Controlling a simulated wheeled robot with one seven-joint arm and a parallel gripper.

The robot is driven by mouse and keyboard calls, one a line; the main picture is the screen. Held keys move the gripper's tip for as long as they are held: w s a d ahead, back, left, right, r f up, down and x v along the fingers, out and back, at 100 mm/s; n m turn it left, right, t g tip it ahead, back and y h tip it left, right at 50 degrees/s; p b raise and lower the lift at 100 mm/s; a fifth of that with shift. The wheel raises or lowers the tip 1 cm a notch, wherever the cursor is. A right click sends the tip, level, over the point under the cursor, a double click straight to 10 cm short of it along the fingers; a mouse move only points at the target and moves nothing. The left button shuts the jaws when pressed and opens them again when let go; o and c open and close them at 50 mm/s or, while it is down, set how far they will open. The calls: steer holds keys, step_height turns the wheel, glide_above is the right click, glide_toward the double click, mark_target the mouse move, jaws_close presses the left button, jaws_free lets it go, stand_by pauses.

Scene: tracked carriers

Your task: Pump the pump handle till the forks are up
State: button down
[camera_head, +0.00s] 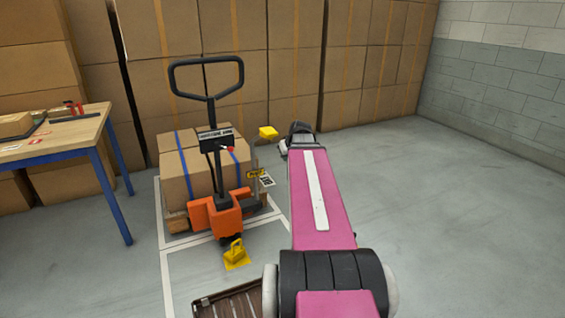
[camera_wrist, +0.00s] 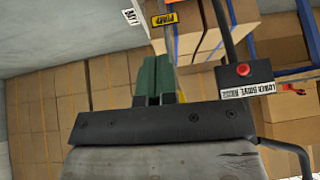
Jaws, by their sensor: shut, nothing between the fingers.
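The pump handle (camera_head: 267,132) is a thin grey lever with a yellow grip, standing tilted at the right side of the orange pallet truck (camera_head: 215,213). A yellow "PUMP" tag (camera_head: 256,174) is near its foot; the tag also shows in the wrist view (camera_wrist: 165,19). My gripper (camera_wrist: 153,72) has green fingers, shut and empty. A bit of yellow (camera_wrist: 182,97), likely the grip, shows just behind them; I cannot tell whether they touch. In the head view my arm ends right of the grip and hides the fingers. The forks are hidden under the loaded pallet (camera_head: 176,224).
The truck's black steering loop (camera_head: 207,62) rises on the left; a red button (camera_wrist: 243,69) is on its control head. A workbench (camera_head: 55,138) is at left, stacked cartons behind. The floor at right is clear.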

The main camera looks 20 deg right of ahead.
steer(key=shift+v, duration=1.2)
steer(key=shift+s+f, duration=0.1)
stand_by(0.4)
step_height(320, 180, up, 21)
steer(key=g, duration=0.3)
glide_above(270, 133)
steer(key=s, duration=0.3)
steer(key=shift+s+d+f+h, duration=0.15)
steer(key=shift+h, duration=0.25)
steer(key=x, duration=0.8)
steer(key=s+x, duration=0.1)
steer(key=x, duration=0.3)
steer(key=shift+f, duration=0.3)
steer(key=shift+x, duration=0.8)
